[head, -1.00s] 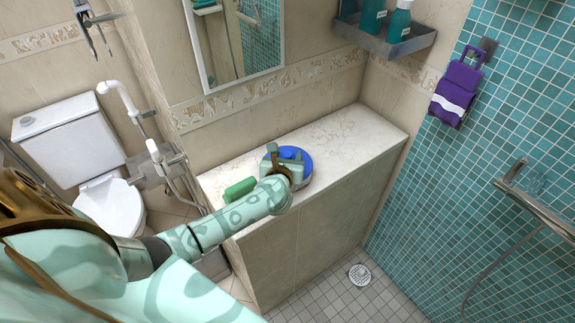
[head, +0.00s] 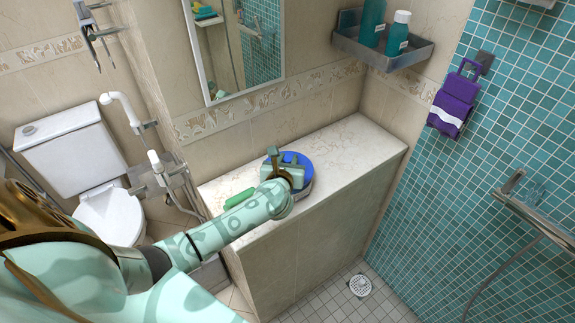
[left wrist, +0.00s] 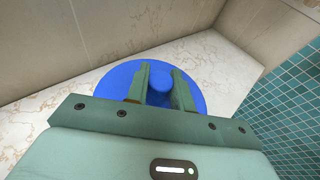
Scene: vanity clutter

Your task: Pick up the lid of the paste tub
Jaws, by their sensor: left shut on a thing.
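The paste tub's lid is a round blue disc with a raised blue knob. In the head view the lid (head: 300,158) shows on the counter behind my left gripper (head: 284,172), with a strip of the greyish tub (head: 306,188) below it. In the left wrist view the lid (left wrist: 112,82) lies under my left gripper (left wrist: 161,85), whose two green fingers are shut on the knob from both sides. The gripper and wrist hide much of the tub, and I cannot tell whether the lid is apart from it. My right gripper is not in view.
A green block (head: 238,198) lies on the counter left of the tub, partly behind my arm. The pale counter (head: 355,150) is clear to the right. Walls with a mirror (head: 240,45) and a bottle shelf (head: 383,50) rise behind. A toilet (head: 75,155) stands at left.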

